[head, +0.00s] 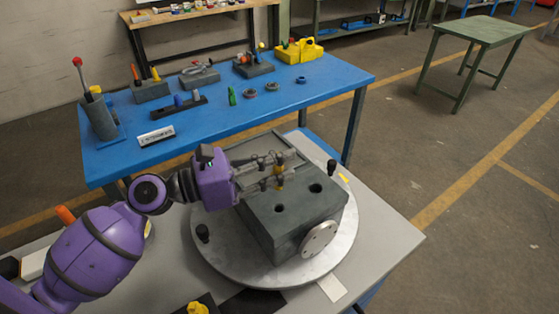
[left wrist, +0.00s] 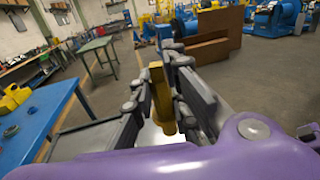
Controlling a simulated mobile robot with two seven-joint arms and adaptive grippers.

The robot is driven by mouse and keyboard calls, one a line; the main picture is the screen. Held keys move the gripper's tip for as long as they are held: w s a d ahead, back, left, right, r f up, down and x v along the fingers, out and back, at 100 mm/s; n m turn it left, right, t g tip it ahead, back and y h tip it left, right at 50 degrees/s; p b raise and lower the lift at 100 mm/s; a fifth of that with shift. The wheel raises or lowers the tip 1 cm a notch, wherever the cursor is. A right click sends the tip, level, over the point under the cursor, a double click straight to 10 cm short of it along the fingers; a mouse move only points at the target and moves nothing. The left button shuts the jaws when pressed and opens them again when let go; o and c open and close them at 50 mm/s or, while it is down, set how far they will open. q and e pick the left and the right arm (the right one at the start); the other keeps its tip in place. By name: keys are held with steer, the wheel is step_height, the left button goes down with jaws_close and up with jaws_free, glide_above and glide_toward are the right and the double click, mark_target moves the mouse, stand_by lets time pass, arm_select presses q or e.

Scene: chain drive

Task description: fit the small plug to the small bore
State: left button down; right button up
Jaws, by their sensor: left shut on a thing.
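My left gripper (head: 277,170) is shut on a yellow plug (head: 280,171), which shows between the fingers. In the left wrist view the plug (left wrist: 160,98) stands between the two finger pads and looks roughly upright. The dark grey block (head: 290,235) lies on a round metal plate (head: 213,254). Its top shows two dark bores, one nearer the left (head: 279,208) and one to the right (head: 315,188); the right one looks slightly wider. The gripper is over the block's far part, behind the bores. The plug's lower end is partly hidden. My right gripper is not in view.
Dark knobs (head: 203,232) and (head: 332,166) stand at the plate's rim. A pale round flange (head: 318,239) is on the block's near side. A yellow part (head: 197,308) lies at the front edge. Behind is a blue table (head: 225,118) with tools.

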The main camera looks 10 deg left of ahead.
arm_select(q)
steer(key=shift+f+b, duration=0.3)
steer(key=shift+f, duration=0.4)
step_height(320, 180, down, 3)
steer(key=shift+r+b, duration=0.2)
steer(key=shift+b, duration=0.4)
steer(key=shift+f+b, duration=0.4)
steer(key=shift+f, duration=0.5)
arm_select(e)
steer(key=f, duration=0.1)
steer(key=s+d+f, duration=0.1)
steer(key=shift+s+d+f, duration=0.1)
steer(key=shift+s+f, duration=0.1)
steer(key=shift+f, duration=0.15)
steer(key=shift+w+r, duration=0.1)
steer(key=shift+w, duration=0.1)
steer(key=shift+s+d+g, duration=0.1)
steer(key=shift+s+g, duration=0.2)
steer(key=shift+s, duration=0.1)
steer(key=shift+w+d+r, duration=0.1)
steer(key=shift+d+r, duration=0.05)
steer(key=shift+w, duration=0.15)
